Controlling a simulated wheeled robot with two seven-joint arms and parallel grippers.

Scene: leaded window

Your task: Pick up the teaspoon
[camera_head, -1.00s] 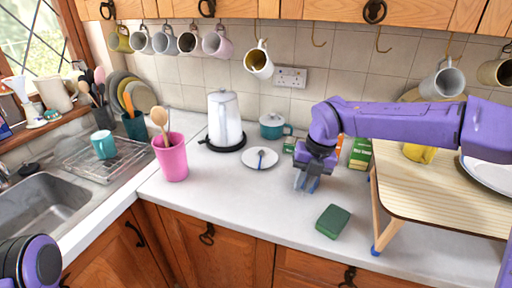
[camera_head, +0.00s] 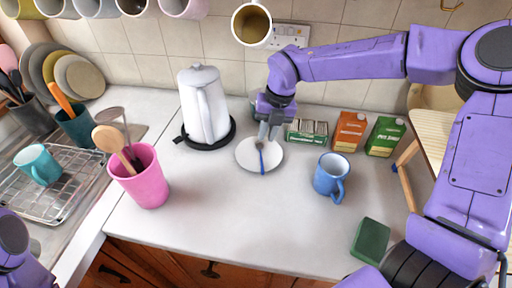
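The teaspoon (camera_head: 262,160) has a blue handle and lies on a small white saucer (camera_head: 246,160) on the counter, its handle pointing to the front. My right gripper (camera_head: 268,136) points down at the far end of the spoon, over the saucer's back edge. Its grey fingers hide that end of the spoon. I cannot tell whether they touch it or how far apart they are. My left arm shows only in part at the lower left, and its gripper is out of view.
A blue mug (camera_head: 329,177) stands right of the saucer, a white kettle (camera_head: 203,108) left of it. Tea boxes (camera_head: 347,132) stand behind the mug. A pink utensil pot (camera_head: 146,183) and a green sponge (camera_head: 370,240) are farther out. The counter in front is clear.

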